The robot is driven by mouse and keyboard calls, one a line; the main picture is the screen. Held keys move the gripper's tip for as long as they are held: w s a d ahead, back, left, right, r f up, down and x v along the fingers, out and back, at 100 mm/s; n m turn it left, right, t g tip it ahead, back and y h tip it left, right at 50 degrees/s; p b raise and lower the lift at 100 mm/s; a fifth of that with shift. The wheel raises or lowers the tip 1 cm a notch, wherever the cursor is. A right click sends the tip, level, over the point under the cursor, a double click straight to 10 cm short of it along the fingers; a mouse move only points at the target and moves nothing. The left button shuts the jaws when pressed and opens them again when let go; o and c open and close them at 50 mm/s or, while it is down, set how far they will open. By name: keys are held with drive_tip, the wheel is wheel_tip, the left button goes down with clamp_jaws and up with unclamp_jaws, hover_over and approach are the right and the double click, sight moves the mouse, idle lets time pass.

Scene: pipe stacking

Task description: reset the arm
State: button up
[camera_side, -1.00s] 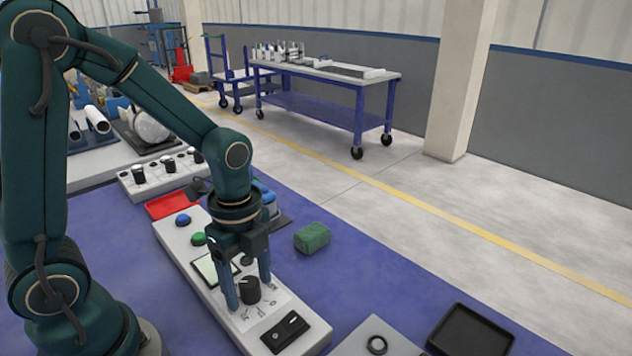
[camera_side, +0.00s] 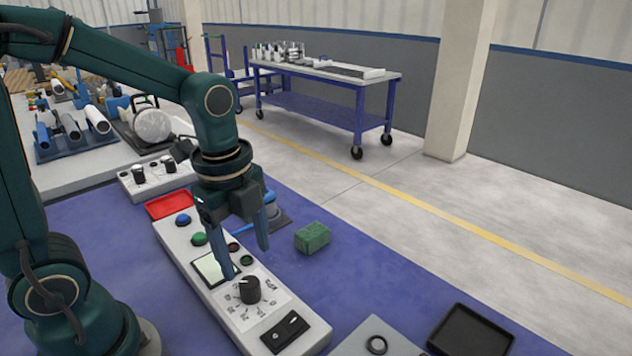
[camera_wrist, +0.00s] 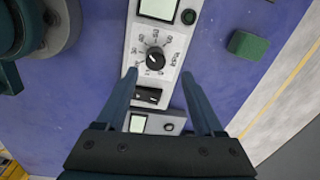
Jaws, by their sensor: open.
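My gripper (camera_side: 246,262) is open and empty, raised above the grey control panel (camera_side: 212,300). Its two blue fingers hang apart, higher than the black rotary knob (camera_side: 250,290) and behind it in the side view. In the wrist view the fingers (camera_wrist: 157,74) are spread wide, with the knob (camera_wrist: 155,59) showing between and beyond their tips. Nothing is between the fingers. The knob stands on a white dial plate with printed marks.
The panel also carries a screen (camera_side: 211,268), a green button (camera_side: 199,239), a blue button (camera_side: 183,220) and a black rocker switch (camera_side: 285,332). A green block (camera_side: 312,238) and a black tray (camera_side: 470,331) lie to the right. A red tray (camera_side: 169,205) lies behind. Pipes (camera_side: 70,127) stand back left.

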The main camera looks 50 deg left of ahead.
drive_tip(key=r, duration=0.1)
drive_tip(key=r+n+t, duration=0.1)
drive_tip(key=s+r+t, duration=0.1)
drive_tip(key=shift+d+r+n, duration=0.15)
drive_tip(key=shift+d+n, duration=0.1)
drive_tip(key=shift+n, duration=0.15)
drive_tip(key=s+n+t, duration=0.1)
drive_tip(key=n, duration=0.4)
drive_tip(key=s+r+n+t, duration=0.1)
drive_tip(key=s+n, duration=0.1)
drive_tip(key=n, duration=0.2)
drive_tip(key=s+n, duration=0.1)
drive_tip(key=n, duration=0.4)
drive_tip(key=shift+s+d+r+n+t, duration=0.2)
drive_tip(key=shift+d+r+n+t, duration=0.1)
drive_tip(key=shift+r+t, duration=0.1)
